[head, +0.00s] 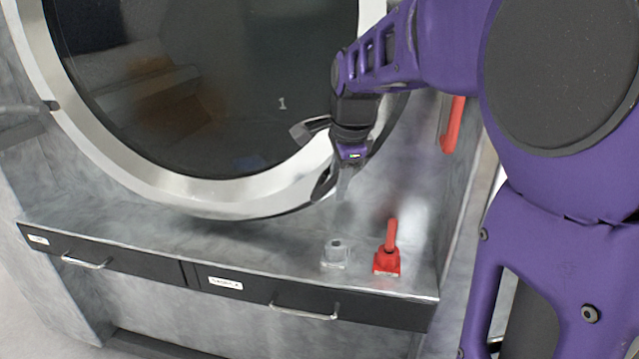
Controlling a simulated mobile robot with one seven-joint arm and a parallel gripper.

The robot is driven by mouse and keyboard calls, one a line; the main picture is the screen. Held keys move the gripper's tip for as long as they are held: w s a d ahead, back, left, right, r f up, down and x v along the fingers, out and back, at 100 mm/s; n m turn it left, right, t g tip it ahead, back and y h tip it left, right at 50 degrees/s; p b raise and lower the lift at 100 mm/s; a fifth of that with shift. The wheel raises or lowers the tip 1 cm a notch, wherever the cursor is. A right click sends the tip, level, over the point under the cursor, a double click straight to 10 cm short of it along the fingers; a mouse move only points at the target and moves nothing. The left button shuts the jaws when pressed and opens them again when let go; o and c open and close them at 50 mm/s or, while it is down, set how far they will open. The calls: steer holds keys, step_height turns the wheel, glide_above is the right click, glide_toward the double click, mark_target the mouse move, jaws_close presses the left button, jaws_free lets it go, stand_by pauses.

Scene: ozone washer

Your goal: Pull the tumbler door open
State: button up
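The tumbler door (165,195) is a large round door with a dark glass pane and a broad silver rim. It fills the upper left of the head view and looks shut against the machine. My gripper (338,185) points down at the lower right part of the rim. A dark curved piece shows there, and I cannot tell whether it is a finger or a door handle. My arm hides part of the rim's right side. Whether the fingers are apart or touch the door is not clear.
Below the door, a grey ledge (215,235) holds a small grey fitting (335,253) and a red handle on a red base (387,260). Another red handle (453,125) is on the right wall. Two dark drawers with silver pulls (303,313) run along the front.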

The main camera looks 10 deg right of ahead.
steer(key=shift+w+f, duration=0.2)
steer(key=shift+f, duration=0.35)
jaws_close()
stand_by(1.1)
